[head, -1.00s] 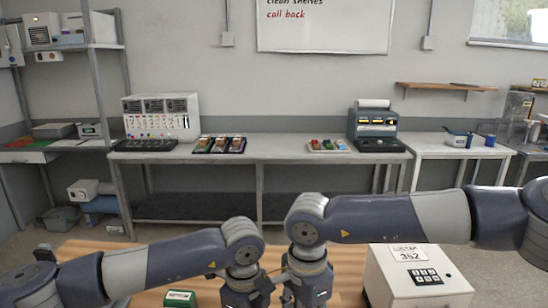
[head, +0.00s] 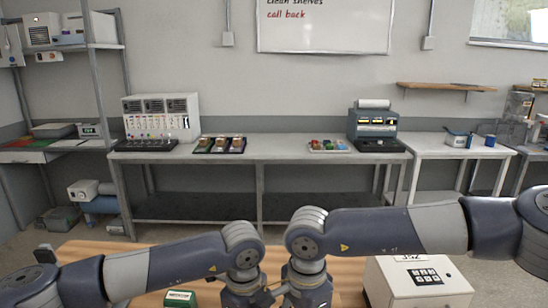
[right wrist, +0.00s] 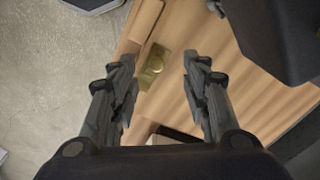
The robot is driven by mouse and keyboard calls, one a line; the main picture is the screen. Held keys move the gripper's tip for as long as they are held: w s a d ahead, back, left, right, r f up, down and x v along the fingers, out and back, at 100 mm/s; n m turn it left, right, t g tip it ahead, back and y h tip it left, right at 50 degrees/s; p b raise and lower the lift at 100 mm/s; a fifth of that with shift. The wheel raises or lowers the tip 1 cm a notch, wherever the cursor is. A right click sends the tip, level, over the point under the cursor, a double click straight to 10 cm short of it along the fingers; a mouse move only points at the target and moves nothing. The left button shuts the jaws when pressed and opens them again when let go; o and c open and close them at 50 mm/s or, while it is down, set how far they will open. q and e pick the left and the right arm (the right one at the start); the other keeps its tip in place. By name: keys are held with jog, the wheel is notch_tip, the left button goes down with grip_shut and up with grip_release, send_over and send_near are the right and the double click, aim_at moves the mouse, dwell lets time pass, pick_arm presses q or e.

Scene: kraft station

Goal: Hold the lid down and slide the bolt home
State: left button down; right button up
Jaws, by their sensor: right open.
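A small brass-coloured piece (right wrist: 153,70), which may be the bolt or its fitting, lies on a wooden surface (right wrist: 205,38) in the right wrist view. My right gripper (right wrist: 160,62) is open, its two fingers apart on either side of the brass piece in that picture. I see nothing held between them. In the head view, both wrists point down side by side at the bottom middle, over the wooden table (head: 85,250). The left gripper's fingers are hidden. The lid cannot be made out in the head view.
A white keypad box (head: 385,285) stands right of my wrists, under my right forearm. A small green box (head: 180,298) lies left of them. A large dark body (right wrist: 275,35) fills the right wrist view's upper right. A grey bench (head: 270,152) stands farther back.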

jog(key=shift+s+f, duration=0.15)
jog(key=shift+f, duration=0.45)
jog(key=shift+s+f, duration=0.15)
jog(key=shift+f, duration=0.45)
grip_shut()
